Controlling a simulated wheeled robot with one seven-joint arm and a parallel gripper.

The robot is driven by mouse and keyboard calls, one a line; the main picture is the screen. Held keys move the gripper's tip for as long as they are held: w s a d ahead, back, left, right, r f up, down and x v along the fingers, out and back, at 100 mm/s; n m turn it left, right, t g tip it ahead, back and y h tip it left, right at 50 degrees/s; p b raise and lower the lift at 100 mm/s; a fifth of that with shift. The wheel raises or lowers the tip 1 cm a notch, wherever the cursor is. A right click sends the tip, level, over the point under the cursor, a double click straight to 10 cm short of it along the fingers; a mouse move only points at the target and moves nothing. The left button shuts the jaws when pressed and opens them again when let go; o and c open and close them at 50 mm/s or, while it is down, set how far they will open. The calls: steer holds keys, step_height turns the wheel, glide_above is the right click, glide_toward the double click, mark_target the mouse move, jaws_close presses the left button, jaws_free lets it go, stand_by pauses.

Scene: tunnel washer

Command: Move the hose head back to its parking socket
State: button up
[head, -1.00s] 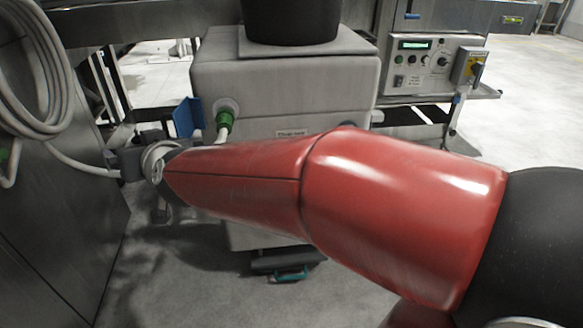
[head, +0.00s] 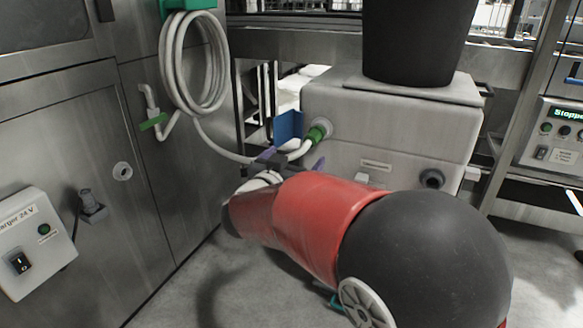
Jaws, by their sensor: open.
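The hose head, with a green collar (head: 318,133), sits at a port on the upper left of the grey box's front. Its white hose (head: 238,156) runs left from there, passing behind my gripper. My gripper (head: 291,160) is open just below and left of the green collar. My red arm hides much of it, and I see no hold on the hose head. A dark round socket (head: 432,179) is on the box's right front. A grey bracket (head: 92,207) and a small round port (head: 122,171) are on the steel cabinet. I cannot tell which is the parking socket.
The hose coil (head: 194,62) hangs from a green holder on the cabinet. A green-handled valve (head: 153,122) is left of it. A blue plate (head: 289,127) stands beside the hose head. The grey box (head: 400,130) carries a black bin (head: 416,40). Floor at lower left is clear.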

mark_target(308, 143)
steer(key=shift+p+x, duration=0.4)
steer(key=shift+x, duration=4.55)
jaws_close()
steer(key=shift+s+a+f, duration=0.1)
steer(key=shift+s+a, duration=0.1)
steer(key=shift+s, duration=0.2)
steer(key=shift+p+v, duration=0.3)
steer(key=shift+v, duration=1.8)
steer(key=shift+p+v, duration=0.4)
steer(key=shift+v, duration=2.1)
